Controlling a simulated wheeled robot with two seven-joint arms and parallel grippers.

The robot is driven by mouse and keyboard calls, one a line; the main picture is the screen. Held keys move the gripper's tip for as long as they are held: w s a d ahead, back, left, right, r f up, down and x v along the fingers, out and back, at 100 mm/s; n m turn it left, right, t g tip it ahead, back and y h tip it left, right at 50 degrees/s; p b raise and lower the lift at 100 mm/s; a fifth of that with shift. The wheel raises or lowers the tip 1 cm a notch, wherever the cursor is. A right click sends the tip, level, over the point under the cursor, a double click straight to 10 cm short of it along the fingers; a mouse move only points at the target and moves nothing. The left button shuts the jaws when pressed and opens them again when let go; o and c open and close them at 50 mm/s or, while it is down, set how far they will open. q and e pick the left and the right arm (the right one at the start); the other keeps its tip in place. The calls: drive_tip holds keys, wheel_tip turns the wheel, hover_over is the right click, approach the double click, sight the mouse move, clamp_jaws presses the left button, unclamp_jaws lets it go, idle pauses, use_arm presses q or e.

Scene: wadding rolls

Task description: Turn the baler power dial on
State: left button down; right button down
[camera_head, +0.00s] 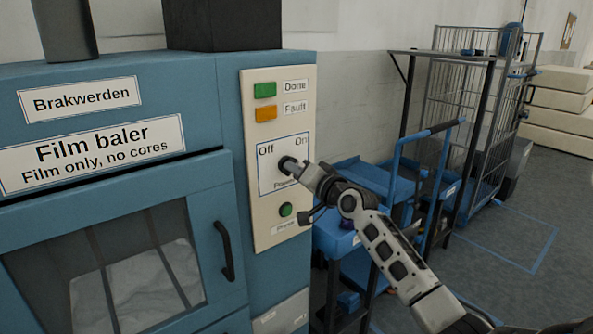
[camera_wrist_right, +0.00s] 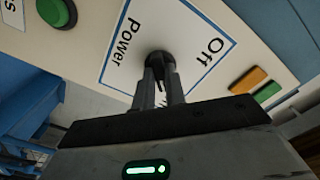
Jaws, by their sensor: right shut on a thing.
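The film baler (camera_head: 110,70) is a blue machine at the left of the head view. Its cream control panel (camera_head: 268,220) carries a white plate with "Off" at upper left, "On" at upper right and "Power" below. The black power dial (camera_head: 286,164) sits in the middle of that plate; it also shows in the right wrist view (camera_wrist_right: 160,58). My right gripper (camera_head: 294,168) is at the panel, its two fingers (camera_wrist_right: 160,80) shut on the dial. The fingers hide part of the dial, so I cannot tell its exact setting. My left gripper is not in view.
A green Done light (camera_head: 265,90) and an orange Fault light (camera_head: 265,113) sit above the dial. A green button (camera_head: 285,210) is below it. The baler door handle (camera_head: 224,250) is at lower left. Blue trolleys (camera_head: 375,185) and a wire cage (camera_head: 465,110) stand right.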

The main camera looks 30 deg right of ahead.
drive_tip(key=shift+f, duration=0.1)
drive_tip(key=c, duration=1.4)
unclamp_jaws()
drive_tip(key=shift+c, duration=0.2)
drive_tip(key=s+d+b, duration=0.1)
drive_tip(key=s, duration=1.5)
